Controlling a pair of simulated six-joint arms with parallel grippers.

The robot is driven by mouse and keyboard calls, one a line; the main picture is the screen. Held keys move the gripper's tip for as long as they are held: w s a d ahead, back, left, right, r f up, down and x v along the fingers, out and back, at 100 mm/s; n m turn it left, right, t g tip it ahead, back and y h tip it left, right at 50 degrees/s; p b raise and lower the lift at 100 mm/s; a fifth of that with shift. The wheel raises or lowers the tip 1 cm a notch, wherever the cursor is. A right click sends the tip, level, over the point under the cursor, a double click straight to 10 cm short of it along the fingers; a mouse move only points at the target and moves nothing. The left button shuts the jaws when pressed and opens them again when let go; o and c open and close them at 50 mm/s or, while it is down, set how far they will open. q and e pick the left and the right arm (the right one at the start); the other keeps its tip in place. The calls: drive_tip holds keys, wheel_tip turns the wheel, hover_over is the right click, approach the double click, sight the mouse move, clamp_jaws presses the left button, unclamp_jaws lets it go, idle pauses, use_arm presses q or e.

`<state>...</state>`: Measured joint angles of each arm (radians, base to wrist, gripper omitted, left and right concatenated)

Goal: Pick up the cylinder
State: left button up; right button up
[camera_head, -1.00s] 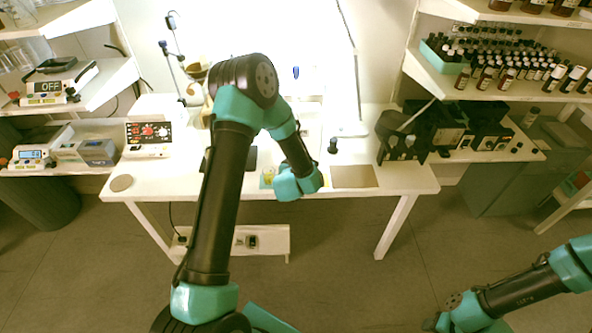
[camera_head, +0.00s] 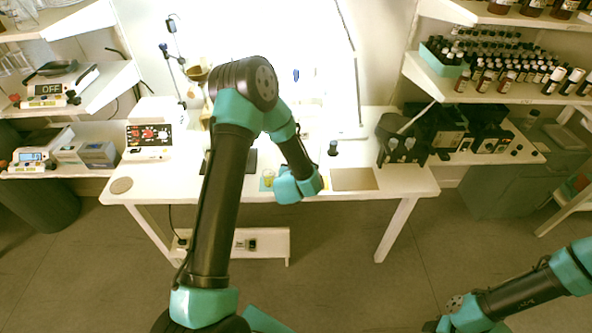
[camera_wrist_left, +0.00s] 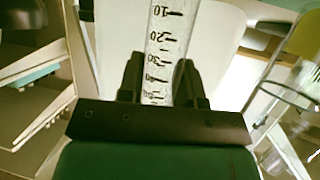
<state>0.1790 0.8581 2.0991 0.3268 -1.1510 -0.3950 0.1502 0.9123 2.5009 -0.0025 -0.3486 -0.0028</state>
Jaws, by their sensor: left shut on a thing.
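The cylinder (camera_wrist_left: 162,25) is a clear graduated tube with dark number marks, seen in the left wrist view. It stands between the two dark fingers of my left gripper (camera_wrist_left: 160,78), which are shut on it. The tube's top runs out of that view, and its lower end is hidden by the gripper body. In the head view my left arm reaches over the white table, and its wrist hides the gripper. I cannot make out the cylinder there. My right arm shows at the lower right, with its gripper out of view.
On the white table (camera_head: 390,182) are a small yellow-green beaker (camera_head: 268,183), a brown square plate (camera_head: 353,180), a small dark item (camera_head: 333,148) and a control box (camera_head: 148,139). Black equipment (camera_head: 402,138) stands at right.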

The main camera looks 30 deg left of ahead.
use_arm(q)
drive_tip(key=shift+r, duration=0.4)
drive_tip(key=d+f+v, duration=0.2)
drive_tip(key=v, duration=1.4)
drive_tip(key=shift+d, duration=0.45)
